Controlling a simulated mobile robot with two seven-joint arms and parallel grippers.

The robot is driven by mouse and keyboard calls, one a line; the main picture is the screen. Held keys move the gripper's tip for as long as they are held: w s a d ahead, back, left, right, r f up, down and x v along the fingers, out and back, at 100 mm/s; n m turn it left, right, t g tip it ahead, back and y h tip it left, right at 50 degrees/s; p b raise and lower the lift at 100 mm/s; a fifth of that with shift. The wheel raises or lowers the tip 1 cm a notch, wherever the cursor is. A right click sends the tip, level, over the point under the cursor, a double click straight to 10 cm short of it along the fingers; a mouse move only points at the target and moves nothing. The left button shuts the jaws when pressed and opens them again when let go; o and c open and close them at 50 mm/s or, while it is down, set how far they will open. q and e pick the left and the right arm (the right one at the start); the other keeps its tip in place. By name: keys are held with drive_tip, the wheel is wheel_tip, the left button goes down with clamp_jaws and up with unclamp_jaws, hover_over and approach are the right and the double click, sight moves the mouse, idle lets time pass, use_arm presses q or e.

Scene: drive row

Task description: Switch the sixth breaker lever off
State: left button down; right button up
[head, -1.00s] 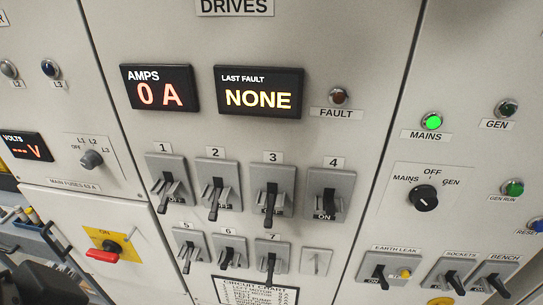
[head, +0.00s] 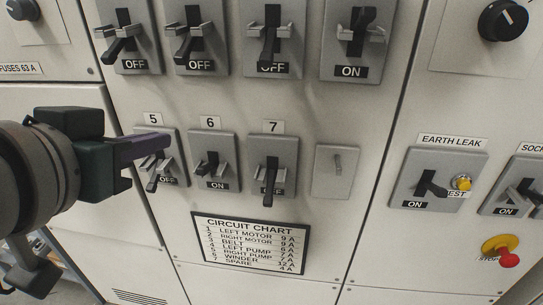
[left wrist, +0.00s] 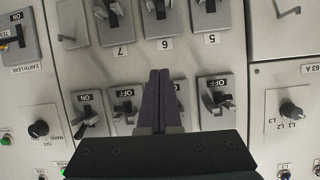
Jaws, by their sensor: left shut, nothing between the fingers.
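The sixth breaker (head: 226,148) is a grey plate under the label 6, in the lower row of the panel. Its black lever (head: 211,165) stands above a label reading ON. In the left wrist view, which is upside down, this breaker (left wrist: 175,26) is at the top middle. My left gripper (head: 168,143) comes in from the left, its dark purple fingers shut and empty. In the head view its tips overlap the fifth breaker (head: 177,140). In the left wrist view the shut fingertips (left wrist: 160,72) point toward the sixth breaker, apart from it. My right gripper is not in view.
The fifth breaker and the seventh breaker (head: 290,152) flank the sixth closely. The upper row of breakers (head: 209,68) is above.

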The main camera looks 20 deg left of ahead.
use_arm(q)
wheel_tip(320, 180, down, 7)
drive_tip(key=w+a+t+y+b, duration=0.1)
drive_tip(key=w+t+b, duration=0.1)
drive_tip(key=b, duration=0.7)
drive_tip(key=shift+w+a+n+t, duration=0.25)
drive_tip(key=shift+w+n+t, duration=0.15)
drive_tip(key=shift+t, duration=0.3)
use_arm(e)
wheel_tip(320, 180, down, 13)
use_arm(q)
hover_over(200, 175)
drive_tip(key=shift+w+f, duration=0.3)
drive_tip(key=shift+f, duration=0.2)
drive_tip(key=f, duration=0.3)
drive_tip(key=shift+s+b, duration=0.3)
drive_tip(key=shift+s+f, duration=0.2)
drive_tip(key=shift+f, duration=0.2)
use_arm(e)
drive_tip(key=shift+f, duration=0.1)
